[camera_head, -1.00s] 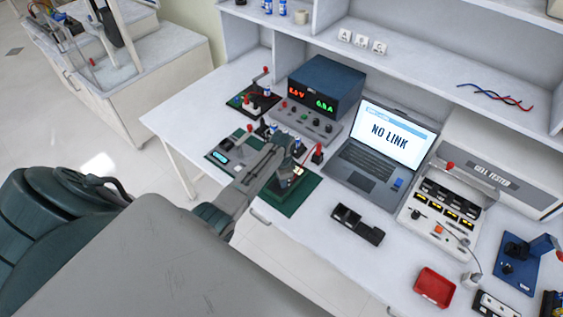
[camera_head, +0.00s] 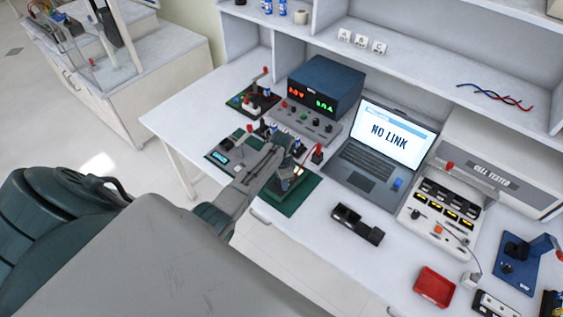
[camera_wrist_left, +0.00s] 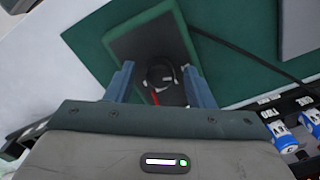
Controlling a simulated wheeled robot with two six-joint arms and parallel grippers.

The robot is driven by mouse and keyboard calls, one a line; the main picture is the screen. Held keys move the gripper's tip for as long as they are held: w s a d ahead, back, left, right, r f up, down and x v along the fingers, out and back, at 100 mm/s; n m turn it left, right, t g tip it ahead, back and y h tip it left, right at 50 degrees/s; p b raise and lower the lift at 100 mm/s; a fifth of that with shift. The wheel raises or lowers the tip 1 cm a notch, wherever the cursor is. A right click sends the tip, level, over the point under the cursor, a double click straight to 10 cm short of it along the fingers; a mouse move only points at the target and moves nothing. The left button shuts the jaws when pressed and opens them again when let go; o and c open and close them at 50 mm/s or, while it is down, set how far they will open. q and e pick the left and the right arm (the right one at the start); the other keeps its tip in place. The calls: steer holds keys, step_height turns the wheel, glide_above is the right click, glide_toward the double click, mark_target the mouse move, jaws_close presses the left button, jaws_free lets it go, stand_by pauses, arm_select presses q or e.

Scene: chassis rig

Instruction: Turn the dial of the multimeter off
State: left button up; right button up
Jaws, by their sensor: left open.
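The multimeter, a dark green box (camera_wrist_left: 135,42), lies on a green mat in the left wrist view. Its round black dial (camera_wrist_left: 160,76) sits between my left fingers, with a red mark or lead just below it. My left gripper (camera_wrist_left: 159,78) is open, with one blue-grey finger on each side of the dial. I cannot tell whether either finger touches it. In the head view my left gripper (camera_head: 287,166) is over the green mat (camera_head: 295,203), and the arm and gripper hide most of the multimeter. My right gripper is not in view.
A power supply (camera_head: 325,83) and an open laptop (camera_head: 372,158) stand behind. A black holder (camera_head: 358,224), a cell tester (camera_head: 440,210) and a red tray (camera_head: 434,287) are to the right. Blue-and-white cells (camera_wrist_left: 279,133) lie close to the gripper's right side.

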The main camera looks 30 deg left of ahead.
arm_select(q)
step_height(320, 180, up, 11)
steer(key=b, duration=0.2)
steer(key=shift+b, duration=0.4)
steer(key=shift+d+f, duration=0.1)
